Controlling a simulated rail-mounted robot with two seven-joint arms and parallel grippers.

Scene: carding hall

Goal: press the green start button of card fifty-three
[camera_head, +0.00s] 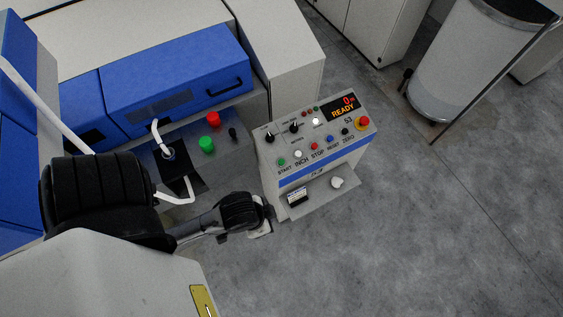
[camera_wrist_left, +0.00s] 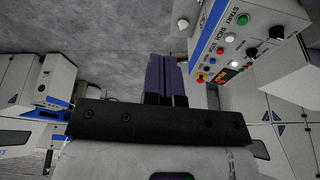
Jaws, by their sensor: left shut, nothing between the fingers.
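The control panel (camera_head: 318,126) of card 53 slopes up in the middle of the head view, its display reading READY. Its green start button (camera_head: 281,161), labelled START, sits at the left end of the lower button row. In the left wrist view the start button (camera_wrist_left: 243,20) shows at the upper right. My left gripper (camera_wrist_left: 162,58) is shut, with its purple fingers together and nothing between them. In the head view it is mostly hidden by its own wrist, low beside the panel's front left corner, apart from the button. My right gripper is not in view.
Beside START are a white INCH button (camera_head: 298,154) and a red STOP button (camera_head: 314,146). A red emergency stop (camera_head: 365,121) is at the panel's right end. Larger green (camera_head: 206,144) and red (camera_head: 213,119) knobs stand left of the panel.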

